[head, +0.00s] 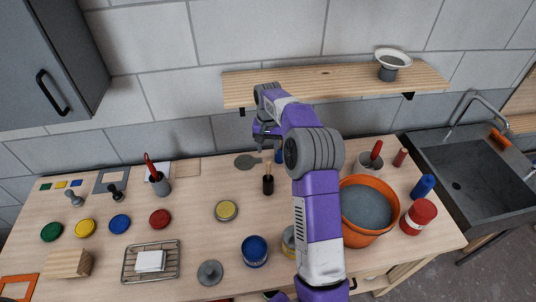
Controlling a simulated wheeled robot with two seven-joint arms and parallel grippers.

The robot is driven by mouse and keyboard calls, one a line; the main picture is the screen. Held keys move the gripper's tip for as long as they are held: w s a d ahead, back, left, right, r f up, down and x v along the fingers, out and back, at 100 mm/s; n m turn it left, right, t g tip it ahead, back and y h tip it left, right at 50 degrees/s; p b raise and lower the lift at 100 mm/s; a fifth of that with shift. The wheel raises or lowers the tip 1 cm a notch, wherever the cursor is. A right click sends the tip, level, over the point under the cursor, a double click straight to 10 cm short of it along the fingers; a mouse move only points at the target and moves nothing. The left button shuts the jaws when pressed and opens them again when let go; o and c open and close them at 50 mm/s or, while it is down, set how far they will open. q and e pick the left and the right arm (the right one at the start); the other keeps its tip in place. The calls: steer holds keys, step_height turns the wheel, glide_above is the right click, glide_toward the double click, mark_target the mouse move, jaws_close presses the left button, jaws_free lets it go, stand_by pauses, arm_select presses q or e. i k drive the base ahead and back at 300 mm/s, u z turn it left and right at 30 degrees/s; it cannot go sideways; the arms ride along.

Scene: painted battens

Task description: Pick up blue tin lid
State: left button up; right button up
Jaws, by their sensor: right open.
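The blue tin lid (120,223) lies flat on the left half of the wooden worktop (190,225). It sits in a row with a green lid (51,232), a yellow lid (85,227) and a red lid (160,219). My right gripper (264,133) is open, above the back of the worktop near the wall shelf. It is well to the right of the blue lid and apart from it. My right arm hides part of the worktop's middle. My left gripper is out of view.
A blue tin (255,252) and an orange bucket (366,209) stand farther right. A stamp (115,192) and a grey pot (161,184) stand behind the lids. The wall shelf (330,83) overhangs the back.

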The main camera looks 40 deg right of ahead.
mark_target(210, 272)
steer(key=k, duration=1)
